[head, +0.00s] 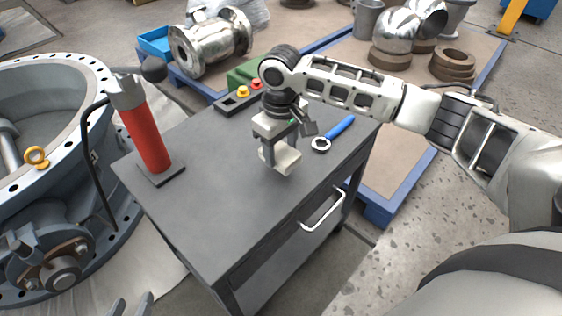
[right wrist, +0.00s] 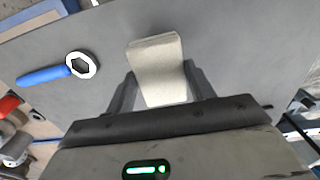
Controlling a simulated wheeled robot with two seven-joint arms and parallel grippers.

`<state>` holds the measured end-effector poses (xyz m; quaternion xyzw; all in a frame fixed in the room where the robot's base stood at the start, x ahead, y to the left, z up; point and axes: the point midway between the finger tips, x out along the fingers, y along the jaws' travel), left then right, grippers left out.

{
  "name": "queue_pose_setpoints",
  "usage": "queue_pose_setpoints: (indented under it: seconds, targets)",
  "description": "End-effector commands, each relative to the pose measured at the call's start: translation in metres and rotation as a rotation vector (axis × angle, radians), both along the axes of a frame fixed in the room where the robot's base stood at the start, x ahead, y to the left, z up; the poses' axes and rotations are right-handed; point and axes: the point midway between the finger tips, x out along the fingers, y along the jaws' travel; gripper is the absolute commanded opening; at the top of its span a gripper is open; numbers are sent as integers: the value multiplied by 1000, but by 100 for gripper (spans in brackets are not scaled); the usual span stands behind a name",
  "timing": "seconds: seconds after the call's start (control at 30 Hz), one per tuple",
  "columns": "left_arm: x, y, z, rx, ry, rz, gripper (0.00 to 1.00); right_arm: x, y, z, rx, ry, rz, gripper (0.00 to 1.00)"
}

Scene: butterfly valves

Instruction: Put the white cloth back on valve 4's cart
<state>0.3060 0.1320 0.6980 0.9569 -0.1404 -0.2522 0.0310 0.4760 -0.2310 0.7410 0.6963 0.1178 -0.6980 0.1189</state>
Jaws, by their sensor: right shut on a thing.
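The white cloth (head: 286,161) is a small folded off-white piece, held between the fingers of my right gripper (head: 278,146). It also shows in the right wrist view (right wrist: 156,62), sticking out beyond the fingers. My right gripper is shut on it, over the middle of the dark grey cart (head: 215,215). The cloth is at or just above the cart top; I cannot tell whether it touches. My left gripper (head: 131,305) shows only as two parted fingertips at the bottom edge, in front of the cart, with nothing seen between them. No valve number is readable.
A large valve (head: 60,170) stands left. The cart top's front is clear.

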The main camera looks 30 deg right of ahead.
Motion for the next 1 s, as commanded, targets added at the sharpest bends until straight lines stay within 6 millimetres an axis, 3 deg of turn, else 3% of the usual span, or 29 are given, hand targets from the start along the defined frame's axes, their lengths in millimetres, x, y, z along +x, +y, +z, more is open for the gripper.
queue_pose_setpoints:
  seconds: [0.03, 0.2, 0.63, 0.67, 0.73, 1.0]
  targets:
    - [0, 0, -3, 0, -2, 0, 36, -1, 0, -13, -1, 4, 0, 35]
    - [1, 0, -5, 1, -8, -1, 36, -1, 0, -35, 1, 1, 0, 35]
    - [-3, 0, -3, 2, -1, -4, 36, -1, 0, -40, 0, 2, -1, 35]
    - [-3, 0, -4, 2, -1, -4, 36, -1, 0, -41, 0, 1, -1, 59]
    - [-3, 0, -4, 2, -1, -4, 36, -1, 0, -41, 0, 1, -1, 75]
    - [-3, -1, -5, 2, -1, -5, 36, 0, 0, -40, 0, 0, 0, 75]
